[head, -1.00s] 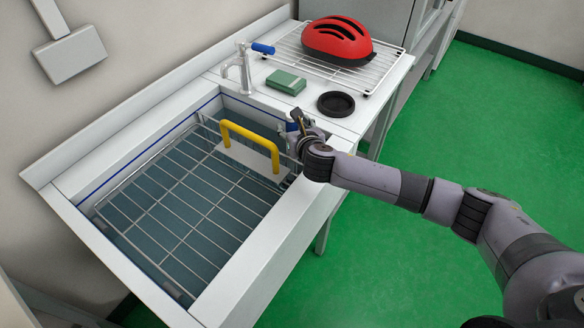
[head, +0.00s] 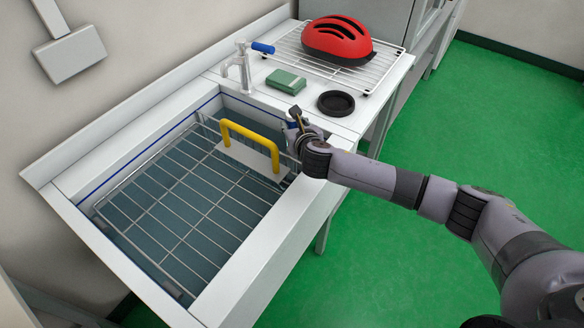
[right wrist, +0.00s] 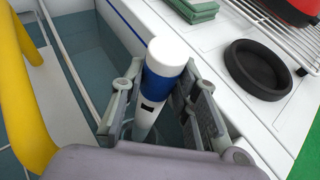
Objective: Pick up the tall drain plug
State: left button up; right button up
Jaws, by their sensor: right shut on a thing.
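The tall drain plug (right wrist: 162,80) is a white cylinder with a blue band below its white top and a small dark mark lower down. In the right wrist view it stands between the two fingers of my right gripper (right wrist: 158,112), which is shut on it. Its lower end goes down into the sink and is partly hidden by the gripper. In the head view my right gripper (head: 296,124) is at the sink's right back corner, and it hides most of the plug. My left gripper is not in view.

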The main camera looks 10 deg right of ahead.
grip_shut()
jog(key=shift+r, duration=0.2)
dwell(0.4)
